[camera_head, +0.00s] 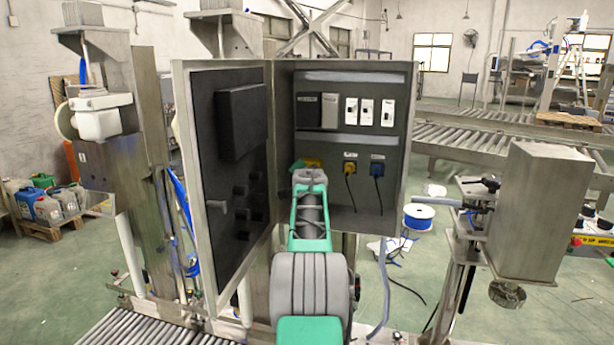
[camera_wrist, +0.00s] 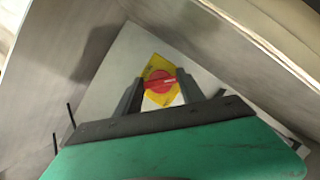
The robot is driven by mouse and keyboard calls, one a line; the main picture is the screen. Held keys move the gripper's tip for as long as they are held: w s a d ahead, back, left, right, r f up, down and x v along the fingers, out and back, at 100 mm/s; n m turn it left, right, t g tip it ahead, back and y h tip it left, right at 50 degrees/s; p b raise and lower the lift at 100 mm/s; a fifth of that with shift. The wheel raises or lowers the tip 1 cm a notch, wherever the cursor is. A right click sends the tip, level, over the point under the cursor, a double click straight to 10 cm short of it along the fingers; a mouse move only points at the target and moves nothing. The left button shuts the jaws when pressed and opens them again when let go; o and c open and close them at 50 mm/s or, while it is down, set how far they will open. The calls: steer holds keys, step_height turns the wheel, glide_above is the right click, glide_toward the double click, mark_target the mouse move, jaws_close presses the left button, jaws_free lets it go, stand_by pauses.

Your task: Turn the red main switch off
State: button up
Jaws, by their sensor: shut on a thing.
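The red main switch (camera_wrist: 158,81) is a round red knob on a yellow plate (camera_wrist: 150,67), seen in the wrist view. My gripper (camera_wrist: 158,88) has one dark finger on each side of the knob and is shut on it. The knob's grip bar runs across between the fingers. In the head view a bit of the yellow plate (camera_head: 312,164) shows above my arm's end, inside the open cabinet (camera_head: 340,72). My arm hides the knob itself there.
The cabinet door (camera_head: 226,180) stands open to the left of my arm. A yellow plug (camera_head: 349,168) and a blue plug (camera_head: 377,169) with hanging cables are right of my arm. White breakers (camera_head: 366,111) sit above. A steel box (camera_head: 540,212) stands further right.

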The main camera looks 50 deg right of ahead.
steer(key=o, duration=1.4)
steer(key=shift+c, duration=0.2)
steer(key=b+v, duration=0.2)
steer(key=v, duration=0.5)
steer(key=shift+s+a+r+b, duration=0.15)
steer(key=shift+s+a+b, duration=0.1)
steer(key=shift+a+b, duration=0.05)
